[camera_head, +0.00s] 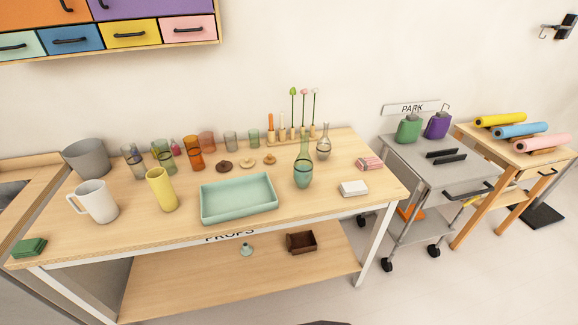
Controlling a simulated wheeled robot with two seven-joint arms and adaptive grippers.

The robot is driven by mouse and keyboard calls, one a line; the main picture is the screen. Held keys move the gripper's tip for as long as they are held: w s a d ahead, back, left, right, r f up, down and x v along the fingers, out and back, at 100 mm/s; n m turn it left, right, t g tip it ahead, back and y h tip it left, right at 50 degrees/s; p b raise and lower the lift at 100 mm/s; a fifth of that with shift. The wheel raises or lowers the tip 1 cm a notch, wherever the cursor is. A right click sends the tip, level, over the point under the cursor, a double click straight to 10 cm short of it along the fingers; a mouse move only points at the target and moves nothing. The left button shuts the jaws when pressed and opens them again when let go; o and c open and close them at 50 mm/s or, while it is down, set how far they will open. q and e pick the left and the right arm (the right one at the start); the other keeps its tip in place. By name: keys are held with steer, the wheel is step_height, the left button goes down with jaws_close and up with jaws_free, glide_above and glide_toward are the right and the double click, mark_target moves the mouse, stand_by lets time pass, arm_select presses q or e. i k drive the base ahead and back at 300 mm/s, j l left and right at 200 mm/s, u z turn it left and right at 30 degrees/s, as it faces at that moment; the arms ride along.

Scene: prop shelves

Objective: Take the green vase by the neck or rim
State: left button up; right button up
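The green vase (303,174) is see-through, with a round body, a dark band and a long narrow neck. It stands upright on the right part of the wooden table (130,230), just right of the mint tray (238,210) and apart from it. Its neck and rim rise in front of the wooden rack (290,134) at the back. A smaller clear grey vase (323,150) stands close behind it on the right. Neither of my grippers is in view.
A white box (353,188) and a pink striped bundle (370,163) lie right of the vase. Several coloured glasses stand at the back. The table's front edge near the vase is clear. A grey cart (420,150) stands right.

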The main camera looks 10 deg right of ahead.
mark_target(302, 165)
steer(key=l+u, duration=0.35)
steer(key=l, duration=0.35)
steer(key=l+u, duration=0.35)
steer(key=l, duration=0.3)
